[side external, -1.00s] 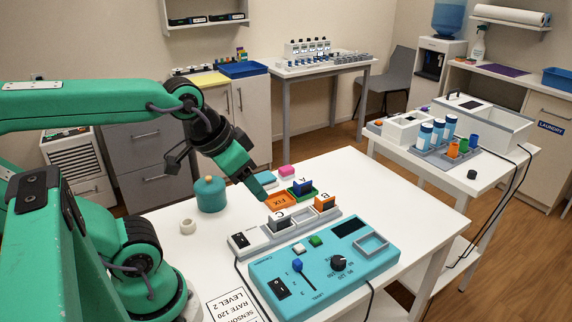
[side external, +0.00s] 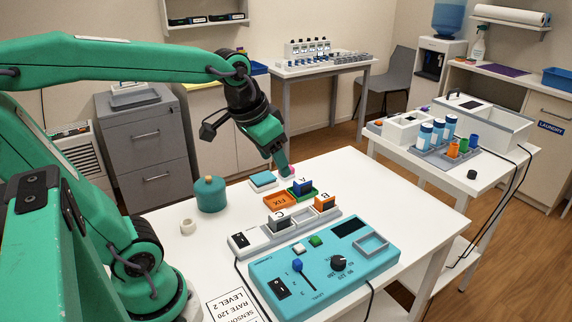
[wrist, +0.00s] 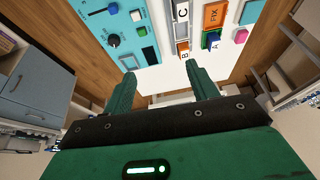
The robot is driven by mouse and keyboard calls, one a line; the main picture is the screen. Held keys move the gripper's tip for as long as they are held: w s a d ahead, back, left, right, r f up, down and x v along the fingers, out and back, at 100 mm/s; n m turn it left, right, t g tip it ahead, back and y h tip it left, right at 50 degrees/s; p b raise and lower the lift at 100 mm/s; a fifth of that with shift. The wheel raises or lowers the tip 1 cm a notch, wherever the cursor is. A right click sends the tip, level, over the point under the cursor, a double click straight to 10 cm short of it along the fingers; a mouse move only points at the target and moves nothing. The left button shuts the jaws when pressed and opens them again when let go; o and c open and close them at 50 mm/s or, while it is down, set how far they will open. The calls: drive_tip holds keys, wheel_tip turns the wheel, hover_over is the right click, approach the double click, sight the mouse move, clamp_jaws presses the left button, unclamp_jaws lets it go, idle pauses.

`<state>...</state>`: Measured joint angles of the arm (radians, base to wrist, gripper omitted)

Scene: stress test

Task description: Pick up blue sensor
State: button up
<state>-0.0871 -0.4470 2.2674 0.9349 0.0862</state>
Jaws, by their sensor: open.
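The blue sensor (side external: 303,186) stands upright in the green tray (side external: 301,194) by label A on the white table. It also shows in the wrist view (wrist: 213,38), right of the fingers. My gripper (side external: 283,170) is above the table's far side, just behind and left of the blue sensor in the side view, overlapping a pink block (side external: 290,171).
An orange sensor (side external: 325,203) and a dark sensor (side external: 279,223) stand nearby. An orange FIX tray (side external: 280,203) adjoins the green one. A teal jar (side external: 210,195) stands left, and a teal control console (side external: 325,262) lies in front. The table's right side is clear.

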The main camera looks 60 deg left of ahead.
drive_tip(key=w+a+g, duration=0.1)
drive_tip(key=w+a, duration=0.2)
drive_tip(key=w, duration=0.3)
drive_tip(key=g, duration=0.3)
hover_over(303, 180)
wheel_tip(303, 180, down, 16)
drive_tip(key=shift+s, duration=0.15)
drive_tip(key=shift+a+f, duration=0.3)
drive_tip(key=shift+f, duration=1.4)
drive_tip(key=shift+d, duration=0.1)
drive_tip(key=shift+d+f, duration=0.15)
drive_tip(key=shift+f, duration=2.45)
